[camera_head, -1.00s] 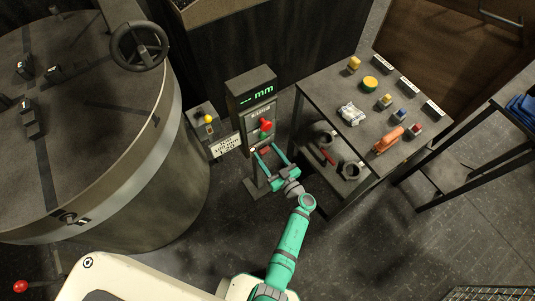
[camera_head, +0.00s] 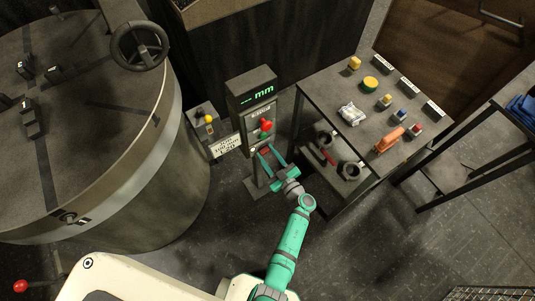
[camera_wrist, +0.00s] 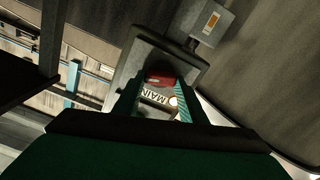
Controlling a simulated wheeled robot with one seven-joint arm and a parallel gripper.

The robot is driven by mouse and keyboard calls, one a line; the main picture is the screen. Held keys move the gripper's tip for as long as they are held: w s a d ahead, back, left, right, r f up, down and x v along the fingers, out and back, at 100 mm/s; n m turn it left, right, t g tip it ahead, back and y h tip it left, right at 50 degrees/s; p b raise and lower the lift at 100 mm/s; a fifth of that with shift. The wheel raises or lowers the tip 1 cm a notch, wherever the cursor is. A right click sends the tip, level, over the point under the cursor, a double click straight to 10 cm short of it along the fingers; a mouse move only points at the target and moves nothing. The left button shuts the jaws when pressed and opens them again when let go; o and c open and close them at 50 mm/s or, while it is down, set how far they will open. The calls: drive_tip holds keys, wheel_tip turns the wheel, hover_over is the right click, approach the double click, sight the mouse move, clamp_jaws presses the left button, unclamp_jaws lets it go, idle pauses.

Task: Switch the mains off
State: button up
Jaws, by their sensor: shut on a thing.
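The red mains switch (camera_wrist: 160,80) sits on the front of the grey pedestal box (camera_wrist: 190,62), above a white plate reading "MAIN" (camera_wrist: 157,97) in the wrist view. In the head view the pedestal (camera_head: 251,98) carries a green "--- mm" display (camera_head: 258,95) and a red knob (camera_head: 266,125) on its face. My gripper (camera_head: 270,151) is at the lower front of this pedestal. In the wrist view its fingers (camera_wrist: 157,88) stand on either side of the red switch and are shut on it. Which way the switch is set cannot be told.
A large round tank (camera_head: 120,190) with a handwheel (camera_head: 139,46) stands left. A small box with a yellow knob (camera_head: 208,119) and a sign (camera_head: 226,146) sits beside the pedestal. A table (camera_head: 330,90) with coloured parts stands close on the right.

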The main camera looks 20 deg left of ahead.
drive_tip(key=n, duration=0.7)
drive_tip(key=shift+s+a+f, duration=0.1)
drive_tip(key=shift+s, duration=0.05)
drive_tip(key=shift+s+f+n, duration=0.1)
drive_tip(key=shift+n, duration=1.7)
drive_tip(key=shift+f+n, duration=0.1)
drive_tip(key=shift+n, duration=1.7)
drive_tip(key=o, duration=1.1)
drive_tip(key=shift+c, duration=0.2)
drive_tip(key=v, duration=1)
drive_tip(key=shift+s+d, duration=0.2)
drive_tip(key=shift+d, duration=0.15)
drive_tip(key=shift+s, duration=0.1)
